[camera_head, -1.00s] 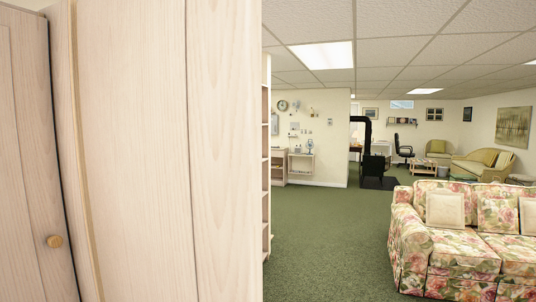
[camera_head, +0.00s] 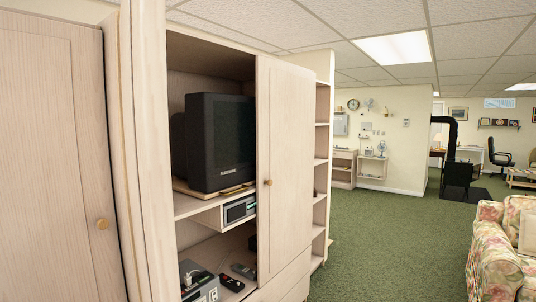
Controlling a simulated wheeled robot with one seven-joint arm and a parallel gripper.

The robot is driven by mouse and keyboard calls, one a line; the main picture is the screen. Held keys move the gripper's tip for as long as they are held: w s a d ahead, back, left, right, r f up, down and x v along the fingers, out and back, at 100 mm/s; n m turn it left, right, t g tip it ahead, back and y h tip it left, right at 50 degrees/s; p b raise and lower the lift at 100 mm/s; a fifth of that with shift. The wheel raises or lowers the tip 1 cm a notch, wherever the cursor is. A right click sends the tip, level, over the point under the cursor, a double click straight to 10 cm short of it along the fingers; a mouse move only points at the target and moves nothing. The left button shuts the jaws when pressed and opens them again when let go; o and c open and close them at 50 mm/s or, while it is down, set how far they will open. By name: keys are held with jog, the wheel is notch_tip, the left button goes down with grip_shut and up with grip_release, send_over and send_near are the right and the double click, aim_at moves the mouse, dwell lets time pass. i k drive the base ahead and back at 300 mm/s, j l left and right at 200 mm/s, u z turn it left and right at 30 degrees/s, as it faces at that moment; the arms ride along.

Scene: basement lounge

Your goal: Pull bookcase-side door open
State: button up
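The bookcase-side door (camera_head: 287,165) is a pale wood panel on the right half of the media cabinet, beside the open bookcase. Its small round wooden knob (camera_head: 267,182) is near its left edge. It covers the right part of the opening and looks shut or nearly so; I cannot tell exactly. The left half of the cabinet is uncovered. It shows a black television (camera_head: 222,142) on a shelf, with a player (camera_head: 238,209) below it. My gripper is not in view.
Bookcase shelves (camera_head: 321,161) stand right of the door. A pale panel with a knob (camera_head: 102,223) fills the left side. Remotes (camera_head: 231,283) and a grey device (camera_head: 199,285) lie low in the cabinet. A floral sofa (camera_head: 493,255) is at right; green carpet (camera_head: 395,245) between is clear.

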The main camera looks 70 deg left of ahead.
aim_at(286, 94)
jog(key=i+j+u, duration=0.15)
jog(key=u, duration=0.25)
jog(key=i+u, duration=0.75)
jog(key=i+l+u, duration=0.15)
jog(key=u, duration=0.25)
jog(key=i+u, duration=0.75)
jog(key=i+l+u, duration=0.2)
jog(key=i+u, duration=0.15)
jog(key=i+j+z, duration=0.2)
jog(key=i, duration=0.5)
